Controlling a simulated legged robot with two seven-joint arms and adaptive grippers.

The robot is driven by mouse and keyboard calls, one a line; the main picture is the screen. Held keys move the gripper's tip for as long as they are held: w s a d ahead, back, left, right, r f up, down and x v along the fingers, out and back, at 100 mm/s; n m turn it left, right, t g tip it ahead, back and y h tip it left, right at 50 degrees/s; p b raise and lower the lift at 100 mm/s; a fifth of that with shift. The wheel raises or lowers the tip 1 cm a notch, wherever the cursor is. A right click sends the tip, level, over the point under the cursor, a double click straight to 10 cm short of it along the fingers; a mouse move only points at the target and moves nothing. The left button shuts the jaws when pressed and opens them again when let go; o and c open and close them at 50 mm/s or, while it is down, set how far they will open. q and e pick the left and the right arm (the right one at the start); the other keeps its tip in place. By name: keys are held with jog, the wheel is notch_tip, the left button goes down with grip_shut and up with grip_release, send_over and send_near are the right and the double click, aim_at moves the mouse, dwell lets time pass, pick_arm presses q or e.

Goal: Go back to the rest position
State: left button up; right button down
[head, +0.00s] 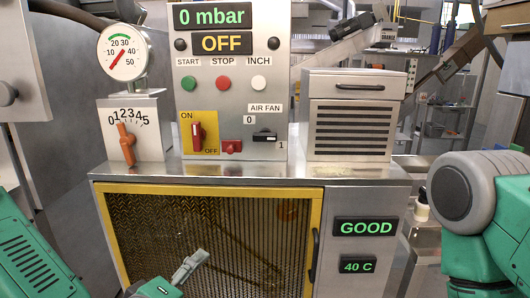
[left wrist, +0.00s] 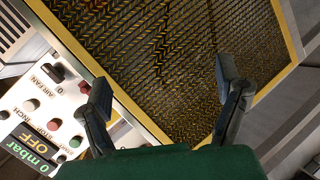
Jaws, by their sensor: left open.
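My left gripper (head: 188,268) is low in the head view, in front of the cabinet's yellow-framed mesh door (head: 312,268). In the left wrist view, the left gripper (left wrist: 167,82) has its two dark fingers spread wide, with nothing between them. The mesh door (left wrist: 284,30) is beyond the fingers, and I see no contact. My right arm shows at the right edge of the head view, but its gripper is out of sight.
A control panel (head: 230,105) reading 0 mbar and OFF stands on the cabinet top, between a pressure gauge (head: 123,52) over an orange-handled dial (head: 126,145) and a vented box (head: 354,112). Displays read GOOD (head: 366,227) and 40 C (head: 357,265). A dark door handle (head: 314,255) sticks out.

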pick_arm(q)
jog(key=s+f+m+g, duration=0.4)
jog(key=s+f, duration=0.2)
jog(key=f, duration=0.6)
jog(key=s+a+f+m+g+y+b, duration=0.1)
jog(key=s+a+f+m+g, duration=0.2)
jog(key=s+a+f, duration=0.4)
jog(key=s+a+f+m+g+y+b, duration=0.2)
jog(key=s+a+f+m+g, duration=0.2)
jog(key=s+a+f, duration=0.3)
jog(key=s+f+g, duration=0.1)
jog(key=s+f, duration=0.2)
jog(key=s, duration=0.2)
jog(key=shift+w+a, duration=0.1)
